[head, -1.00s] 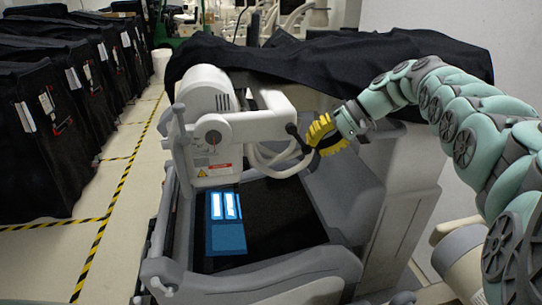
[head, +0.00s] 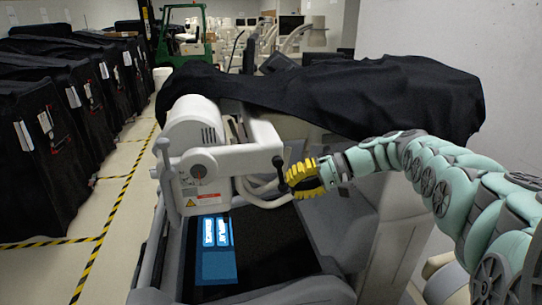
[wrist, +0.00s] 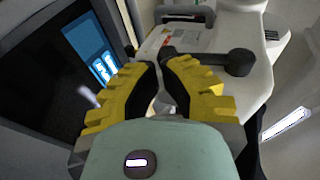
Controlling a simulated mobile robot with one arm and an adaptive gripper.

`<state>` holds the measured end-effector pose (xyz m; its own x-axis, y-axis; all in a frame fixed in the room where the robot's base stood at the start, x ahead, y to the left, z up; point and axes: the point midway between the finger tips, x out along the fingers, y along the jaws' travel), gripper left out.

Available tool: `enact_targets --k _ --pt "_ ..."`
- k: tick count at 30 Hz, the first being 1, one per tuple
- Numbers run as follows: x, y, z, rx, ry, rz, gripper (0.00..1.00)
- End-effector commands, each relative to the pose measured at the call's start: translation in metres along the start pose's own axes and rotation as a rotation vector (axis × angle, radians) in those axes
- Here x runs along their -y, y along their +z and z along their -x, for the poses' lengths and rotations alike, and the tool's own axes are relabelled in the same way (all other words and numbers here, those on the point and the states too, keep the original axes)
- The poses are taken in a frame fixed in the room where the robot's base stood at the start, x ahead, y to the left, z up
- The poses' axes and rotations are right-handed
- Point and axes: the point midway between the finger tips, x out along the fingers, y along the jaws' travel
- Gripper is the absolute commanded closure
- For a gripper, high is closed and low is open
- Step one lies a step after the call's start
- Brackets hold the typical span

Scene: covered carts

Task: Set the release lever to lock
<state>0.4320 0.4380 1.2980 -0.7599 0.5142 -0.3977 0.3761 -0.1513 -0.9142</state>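The release lever is a short black lever with a round knob (head: 279,161) on the grey-white machine head (head: 215,170). In the wrist view the black lever (wrist: 236,62) lies across the pale housing, just beyond my right finger, with its knob to the right. My gripper (head: 290,172) has yellow ribbed fingers and is just right of the lever in the head view. In the wrist view my gripper (wrist: 160,62) shows a narrow gap between its fingertips, with nothing held in it. I cannot tell whether a finger touches the lever.
Pale hoses (head: 258,190) curve beside the lever. A black cover (head: 330,95) drapes behind. Covered carts (head: 45,140) line the left, beyond a floor aisle with striped tape.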

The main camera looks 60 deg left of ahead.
Motion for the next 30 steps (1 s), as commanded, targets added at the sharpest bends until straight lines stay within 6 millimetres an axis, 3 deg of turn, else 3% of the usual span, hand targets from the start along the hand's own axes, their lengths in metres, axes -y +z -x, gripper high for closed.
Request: enact_targets --k 30 --pt "-0.002 0.005 -0.018 -0.001 0.003 -0.004 1.00"
